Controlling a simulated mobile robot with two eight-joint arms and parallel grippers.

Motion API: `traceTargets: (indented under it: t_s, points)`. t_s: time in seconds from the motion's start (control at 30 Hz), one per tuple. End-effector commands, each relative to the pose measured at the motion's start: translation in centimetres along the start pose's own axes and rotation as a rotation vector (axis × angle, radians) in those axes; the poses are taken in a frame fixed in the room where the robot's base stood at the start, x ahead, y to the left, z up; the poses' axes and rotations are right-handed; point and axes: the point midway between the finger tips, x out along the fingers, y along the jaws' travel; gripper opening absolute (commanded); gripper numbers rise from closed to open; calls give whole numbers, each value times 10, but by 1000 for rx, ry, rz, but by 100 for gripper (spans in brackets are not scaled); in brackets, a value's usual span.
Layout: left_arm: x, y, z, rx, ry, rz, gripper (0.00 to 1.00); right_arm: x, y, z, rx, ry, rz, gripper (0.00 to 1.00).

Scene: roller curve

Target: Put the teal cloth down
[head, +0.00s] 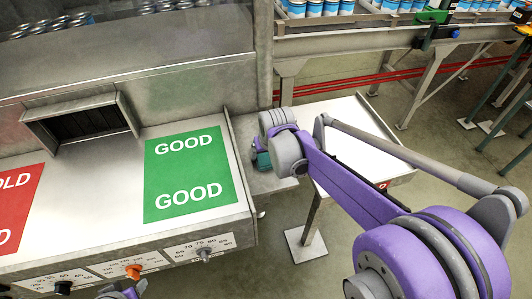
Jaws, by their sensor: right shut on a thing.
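The teal cloth (262,160) shows only as a small dark teal patch at the end of my right arm, beside the right edge of the bench. My right gripper (266,146) is shut on it; its fingers are mostly hidden behind my wrist. The cloth is over or close to a small grey ledge (278,183); I cannot tell whether it touches. Only a purple and grey part of my left arm (125,291) shows at the bottom edge, and its jaws cannot be made out.
The metal bench (108,190) carries a green GOOD mat (190,177) and a red mat (18,205), both bare. Knobs line its front. A pale side table (350,125) stands right of the ledge, partly behind my right arm. A conveyor with several cans (330,8) runs behind.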

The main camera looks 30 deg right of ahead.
Motion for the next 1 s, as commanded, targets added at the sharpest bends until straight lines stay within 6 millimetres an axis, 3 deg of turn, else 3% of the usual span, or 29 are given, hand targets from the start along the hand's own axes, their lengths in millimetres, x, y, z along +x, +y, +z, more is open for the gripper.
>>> traceTargets:
  t_s: [0.03, 0.13, 0.63, 0.77, 1.0]
  points:
    - [1, 0, 1, 0, -1, 0, 52, 1, 0, 1, 0, -1, 0, 85]
    - [1, 0, 1, 0, -1, 0, 52, 1, 0, 1, 0, -1, 0, 100]
    - [-1, 0, -2, 0, 2, 0, 52, -2, -1, -1, 0, 0, -2, 100]
    - [-2, 0, -3, 0, 3, 0, 52, -16, 0, -1, 0, 0, -1, 100]
    - [-5, 0, -7, 0, 7, 0, 52, -67, 0, -1, 0, 0, 0, 100]
